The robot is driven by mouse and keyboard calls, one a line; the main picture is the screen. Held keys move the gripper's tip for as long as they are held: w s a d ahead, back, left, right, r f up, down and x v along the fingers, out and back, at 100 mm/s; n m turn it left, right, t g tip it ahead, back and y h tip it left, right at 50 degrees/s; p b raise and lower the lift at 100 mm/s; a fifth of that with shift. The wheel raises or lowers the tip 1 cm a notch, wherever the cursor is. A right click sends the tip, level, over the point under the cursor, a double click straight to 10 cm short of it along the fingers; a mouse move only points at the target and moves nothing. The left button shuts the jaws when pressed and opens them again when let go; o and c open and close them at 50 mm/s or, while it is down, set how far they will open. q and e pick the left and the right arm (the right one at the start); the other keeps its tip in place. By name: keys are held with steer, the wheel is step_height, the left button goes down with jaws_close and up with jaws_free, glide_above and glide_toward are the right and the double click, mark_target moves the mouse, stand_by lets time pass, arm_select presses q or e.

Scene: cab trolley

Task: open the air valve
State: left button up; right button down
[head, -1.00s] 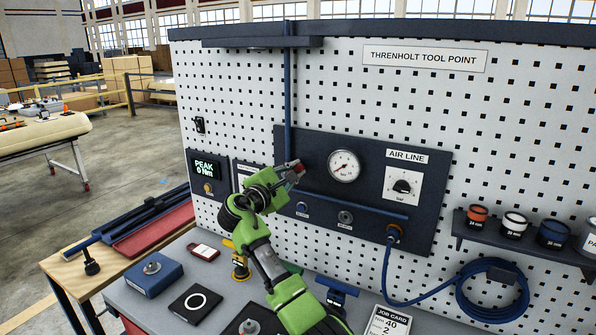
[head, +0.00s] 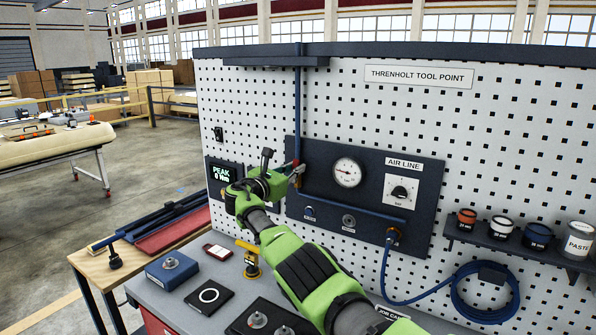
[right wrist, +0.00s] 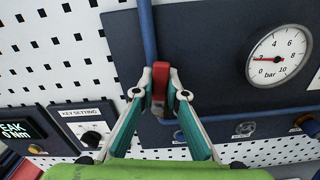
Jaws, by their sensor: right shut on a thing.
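The air valve's red handle (head: 297,167) is on the dark air line panel (head: 330,212), at the blue pipe (head: 298,105). My right gripper (head: 296,172) is at it in the head view, reaching from the front. In the right wrist view the red handle (right wrist: 160,82) sits between the fingertips of my right gripper (right wrist: 160,92), which are shut on it. The handle appears upright, roughly along the pipe; the valve body is mostly hidden. The gauge (right wrist: 281,57) has its needle pointing left, near 2. My left gripper is not in view.
A regulator knob (head: 399,192) is right of the gauge. A coiled blue hose (head: 485,292) hangs at lower right below a shelf of pots (head: 505,228). The bench top holds a blue box (head: 172,268) and a black pad (head: 209,295). A PEAK display (head: 221,174) is left of my gripper.

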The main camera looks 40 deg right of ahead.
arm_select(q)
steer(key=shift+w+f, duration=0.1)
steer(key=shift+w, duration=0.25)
arm_select(e)
steer(key=shift+w+a+n, duration=0.1)
steer(key=shift+w+n, duration=0.25)
steer(key=shift+n, duration=0.65)
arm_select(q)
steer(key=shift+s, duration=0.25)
arm_select(e)
steer(key=c, duration=2)
jaws_free()
steer(key=shift+w, duration=0.1)
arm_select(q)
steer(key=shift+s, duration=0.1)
arm_select(e)
steer(key=v, duration=1.2)
